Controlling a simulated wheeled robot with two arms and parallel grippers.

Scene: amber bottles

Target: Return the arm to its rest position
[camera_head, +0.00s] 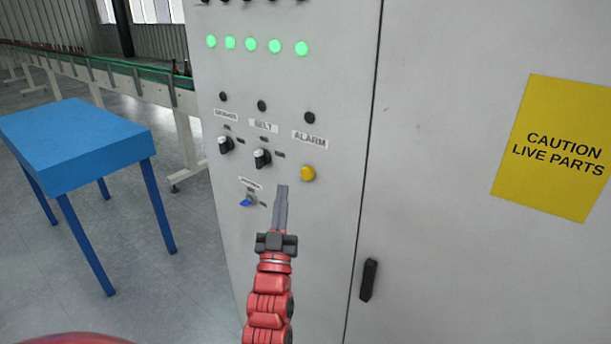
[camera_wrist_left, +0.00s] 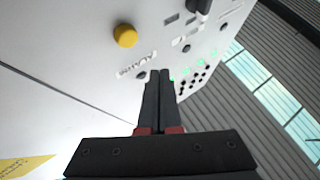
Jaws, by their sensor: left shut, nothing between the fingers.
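My left arm is red and reaches up from the bottom of the head view. Its dark grey left gripper (camera_head: 282,190) is shut and empty, with the two fingers together. In the head view the fingertips show in front of the grey control cabinet (camera_head: 440,130), just left of and below the yellow button (camera_head: 308,173). In the left wrist view the closed fingers (camera_wrist_left: 159,75) point at the panel, with the yellow button (camera_wrist_left: 125,36) to their upper left. Whether the fingertips touch the panel cannot be told. My right gripper is not in view.
The cabinet carries black knobs (camera_head: 262,158), a blue switch (camera_head: 247,201), green lamps (camera_head: 252,44) and a black door handle (camera_head: 369,279). A yellow caution sign (camera_head: 556,148) is at right. A blue table (camera_head: 75,140) stands left, with a conveyor (camera_head: 120,76) behind it.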

